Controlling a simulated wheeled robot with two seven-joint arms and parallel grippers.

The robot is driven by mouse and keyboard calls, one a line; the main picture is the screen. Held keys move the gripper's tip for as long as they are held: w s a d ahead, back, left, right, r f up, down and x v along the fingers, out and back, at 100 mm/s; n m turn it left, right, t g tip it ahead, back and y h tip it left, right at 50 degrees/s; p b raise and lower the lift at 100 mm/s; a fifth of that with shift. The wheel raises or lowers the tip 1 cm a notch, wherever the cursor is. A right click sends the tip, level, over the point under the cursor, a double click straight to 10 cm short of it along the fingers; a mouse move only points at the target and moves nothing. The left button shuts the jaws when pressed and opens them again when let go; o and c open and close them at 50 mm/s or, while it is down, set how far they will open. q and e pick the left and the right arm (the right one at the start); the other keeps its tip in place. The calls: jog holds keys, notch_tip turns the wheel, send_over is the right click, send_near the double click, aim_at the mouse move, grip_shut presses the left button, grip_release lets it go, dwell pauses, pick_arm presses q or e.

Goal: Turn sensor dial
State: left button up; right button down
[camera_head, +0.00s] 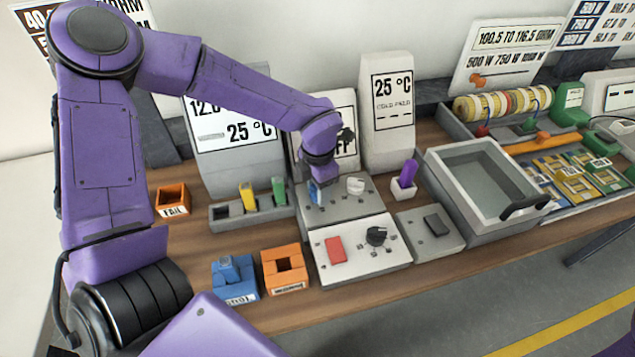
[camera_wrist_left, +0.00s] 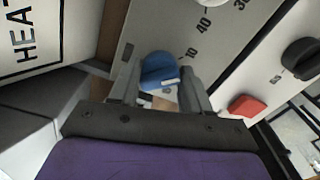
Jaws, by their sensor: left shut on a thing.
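A blue dial (camera_head: 314,193) stands on a grey control panel (camera_head: 336,211), next to a white dial (camera_head: 355,186). My left gripper (camera_head: 317,182) reaches down onto the blue dial and hides part of it. In the left wrist view, the blue dial (camera_wrist_left: 158,70) sits between the two fingers of my left gripper (camera_wrist_left: 157,85), which is shut on it. Printed numbers, among them 10 and 40, lie on the panel beside the dial. I cannot tell from the pictures which dial is the sensor dial. My right gripper is not in view.
In front is a white panel with a red button (camera_head: 336,249) and a black knob (camera_head: 376,236). Orange (camera_head: 284,268) and blue (camera_head: 234,278) blocks stand to the left. A grey basin (camera_head: 447,152) stands to the right, display boards behind. Bare wood shows along the front edge.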

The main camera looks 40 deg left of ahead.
pick_arm(q)
jog(key=m+p, duration=0.1)
jog(key=p, duration=0.1)
jog(key=m+p, duration=0.3)
jog(key=m, duration=0.1)
jog(key=shift+r+p, duration=0.3)
jog(key=shift+p, duration=0.1)
jog(key=shift+w+f+m+p, duration=0.1)
jog(key=shift+f+m+p, duration=0.05)
jog(key=shift+m+p, duration=1.35)
jog(key=o, duration=1)
jog(key=shift+f, duration=0.1)
notch_tip(320, 180, up, 11)
jog(key=shift+f+b, duration=0.2)
jog(key=shift+b, duration=0.75)
